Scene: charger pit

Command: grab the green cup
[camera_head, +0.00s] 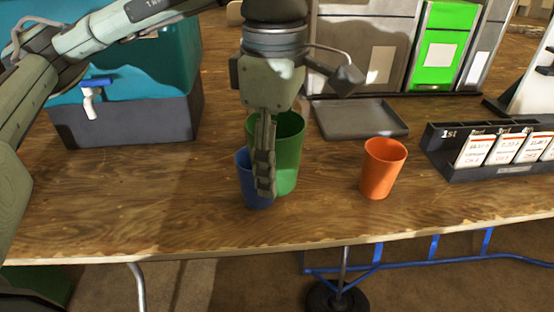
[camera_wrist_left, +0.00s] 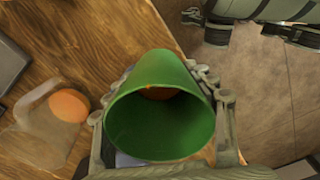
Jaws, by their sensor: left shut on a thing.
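The green cup (camera_head: 289,150) stands upright on the wooden table, partly hidden behind my left gripper (camera_head: 264,178). In the left wrist view the green cup (camera_wrist_left: 160,118) sits between the fingers of my left gripper (camera_wrist_left: 160,95), one on each side, shut on it. A blue cup (camera_head: 252,190) stands right beside the green cup, partly covered by the gripper fingers. An orange cup (camera_head: 383,168) stands apart to the right; an orange round shape (camera_wrist_left: 69,105) shows in the left wrist view. My right gripper is not in view.
A grey tray (camera_head: 360,118) lies behind the cups. A black rack with labelled cards (camera_head: 490,172) is at the right. A teal and grey water container with a tap (camera_head: 150,120) stands at the left. The table's front edge (camera_head: 330,244) runs close below the cups.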

